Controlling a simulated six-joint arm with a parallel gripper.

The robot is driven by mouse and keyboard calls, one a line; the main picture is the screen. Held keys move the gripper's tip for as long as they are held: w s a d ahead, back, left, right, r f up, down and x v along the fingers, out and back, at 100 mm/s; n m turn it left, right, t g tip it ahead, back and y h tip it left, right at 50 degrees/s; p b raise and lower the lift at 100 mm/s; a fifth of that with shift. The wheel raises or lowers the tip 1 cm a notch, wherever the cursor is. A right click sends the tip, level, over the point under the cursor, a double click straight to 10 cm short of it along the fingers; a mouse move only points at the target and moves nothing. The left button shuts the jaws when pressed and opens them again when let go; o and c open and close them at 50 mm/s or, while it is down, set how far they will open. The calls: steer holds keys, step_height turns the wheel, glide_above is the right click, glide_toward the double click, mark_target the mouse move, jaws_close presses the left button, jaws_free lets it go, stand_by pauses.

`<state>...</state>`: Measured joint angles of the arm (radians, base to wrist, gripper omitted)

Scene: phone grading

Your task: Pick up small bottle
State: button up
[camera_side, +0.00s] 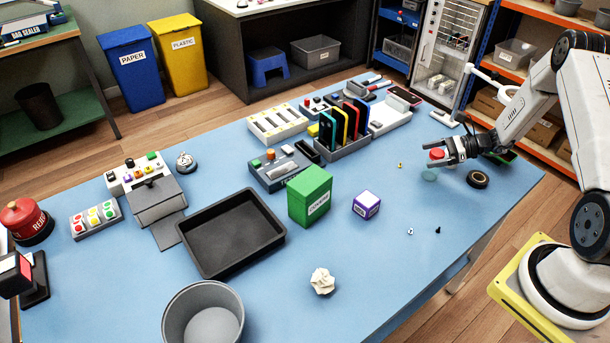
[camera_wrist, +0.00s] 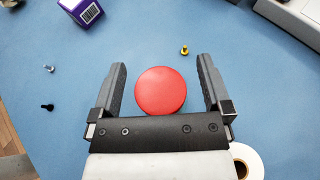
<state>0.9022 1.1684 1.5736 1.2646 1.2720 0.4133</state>
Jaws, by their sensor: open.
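The small bottle shows mainly as a round red cap (camera_wrist: 161,91) in the wrist view, seen from above between my fingers. In the side view the red cap (camera_side: 437,154) is at the fingertips, with a pale greenish, see-through round patch on the table below it. The bottle's body is hard to make out. My gripper (camera_wrist: 161,62) is open, with one finger on each side of the cap and a visible gap on both sides. In the side view my gripper (camera_side: 433,156) reaches in from the right, low over the table.
A purple-and-white box (camera_side: 367,204), a green box (camera_side: 310,195) and a black tray (camera_side: 231,233) stand to the left. A yellow screw (camera_wrist: 184,50) and other small screws lie nearby. The front right table is mostly clear.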

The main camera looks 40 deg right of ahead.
steer(key=shift+w+a+f, duration=0.15)
steer(key=shift+w+a, duration=0.05)
steer(key=shift+a, duration=0.05)
stand_by(0.3)
jaws_close()
stand_by(0.4)
steer(key=shift+r, duration=0.95)
steer(key=s+a+r, duration=0.5)
steer(key=s+r, duration=0.6)
steer(key=s, duration=0.1)
steer(key=shift+s+a, duration=0.35)
steer(key=shift+a, duration=0.05)
steer(key=shift+r, duration=0.1)
